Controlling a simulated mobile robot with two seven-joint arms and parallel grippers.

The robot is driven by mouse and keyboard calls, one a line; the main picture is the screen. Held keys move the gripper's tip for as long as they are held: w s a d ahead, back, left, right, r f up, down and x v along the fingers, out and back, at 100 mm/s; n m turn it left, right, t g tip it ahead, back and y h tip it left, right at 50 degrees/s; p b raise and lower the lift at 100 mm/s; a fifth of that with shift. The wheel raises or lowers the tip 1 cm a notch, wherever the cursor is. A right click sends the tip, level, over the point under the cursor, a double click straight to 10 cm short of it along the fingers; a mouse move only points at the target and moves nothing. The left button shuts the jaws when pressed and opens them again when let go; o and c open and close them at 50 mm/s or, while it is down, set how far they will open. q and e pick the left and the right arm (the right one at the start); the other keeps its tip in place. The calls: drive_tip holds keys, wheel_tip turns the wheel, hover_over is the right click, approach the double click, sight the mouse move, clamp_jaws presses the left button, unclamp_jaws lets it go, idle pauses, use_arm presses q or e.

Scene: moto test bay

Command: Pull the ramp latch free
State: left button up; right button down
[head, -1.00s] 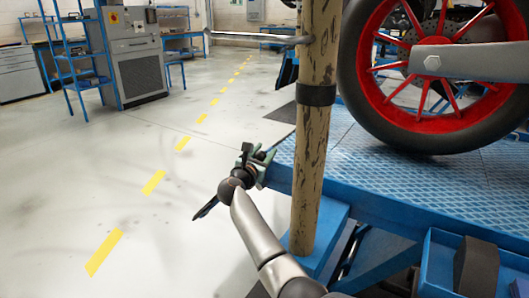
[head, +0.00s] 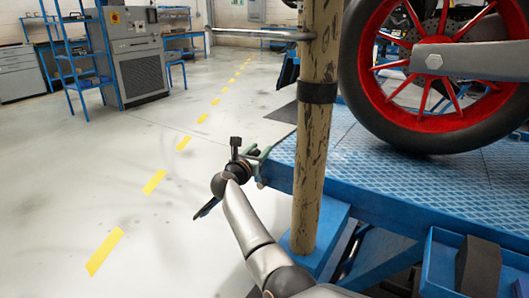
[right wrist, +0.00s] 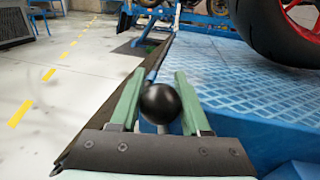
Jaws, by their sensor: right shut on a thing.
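The ramp latch shows in the right wrist view as a round black knob (right wrist: 160,103) at the corner edge of the blue lift platform. My right gripper (right wrist: 158,100) has its two green fingers on either side of the knob and is shut on it. In the head view my right gripper (head: 259,157) is at the platform's near left corner, and the knob is hidden there by the fingers and wrist. My left gripper is in neither view.
The blue lift platform (head: 335,160) carries a motorcycle wheel with a red rim (head: 435,75). A worn wooden post (head: 313,150) stands to the right of my right gripper. A blue tray (head: 435,265) is at the lower right.

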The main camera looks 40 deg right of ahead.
drive_tip(key=shift+w+a+f+n+b, duration=0.15)
drive_tip(key=shift+w+n+b, duration=0.05)
drive_tip(key=shift+w+n, duration=0.2)
drive_tip(key=shift+w+a+f+n+b, duration=0.1)
drive_tip(key=shift+w+f+n+b, duration=0.15)
drive_tip(key=shift+n, duration=0.25)
drive_tip(key=shift+r, duration=0.1)
drive_tip(key=c, duration=0.7)
unclamp_jaws()
